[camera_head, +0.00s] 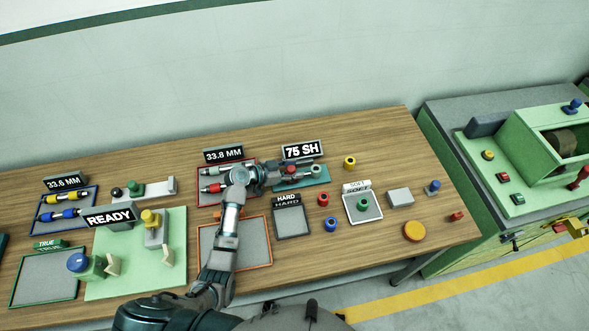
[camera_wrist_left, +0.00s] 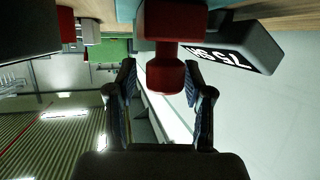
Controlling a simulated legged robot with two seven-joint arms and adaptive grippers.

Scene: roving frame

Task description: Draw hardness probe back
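The hardness tester stands on a teal base (camera_head: 312,181) at the back of the wooden bench, under a black display (camera_head: 302,150) reading "75 SH". In the left wrist view, its red knob (camera_wrist_left: 165,78) sits between my two dark fingers, and the display (camera_wrist_left: 240,48) shows upside down. My left gripper (camera_head: 276,174) reaches the tester from the left. In the left wrist view, the gripper (camera_wrist_left: 161,80) is open, with its fingers spread on either side of the knob and gaps showing. The probe's tip is hidden. My right gripper is out of view.
A "33.8 MM" sign (camera_head: 224,154), a HARD tray (camera_head: 292,222) and a SOFT tray (camera_head: 362,208) stand near the arm. A green machine (camera_head: 520,150) stands beyond the bench's right edge.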

